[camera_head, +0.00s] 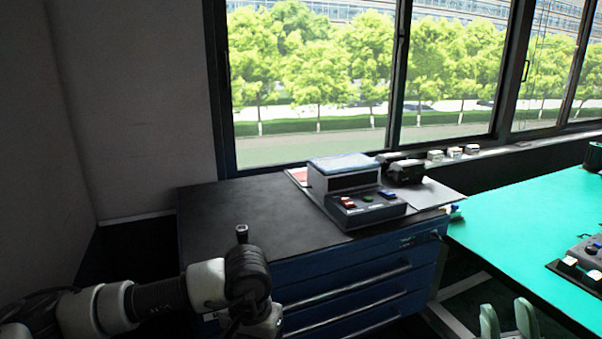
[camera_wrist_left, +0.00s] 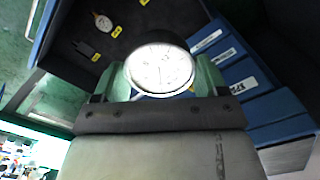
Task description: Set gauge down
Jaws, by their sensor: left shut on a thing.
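A round gauge (camera_wrist_left: 161,70) with a white dial and a dark rim is between the green fingers of my left gripper (camera_wrist_left: 160,82) in the left wrist view. The gripper is shut on it, and the dial faces the camera. I cannot tell whether the gauge touches the drawer. In the head view my left arm comes in from the left, but its fingers and the gauge do not show. My right gripper (camera_head: 507,321) shows two green fingertips apart, with nothing visible between them, at the bottom edge.
Blue drawer fronts (camera_wrist_left: 232,75) with white labels stand to the right. The blue cabinet (camera_head: 350,290) has a dark top carrying a grey device (camera_head: 345,177). A green table (camera_head: 520,215) stands at right.

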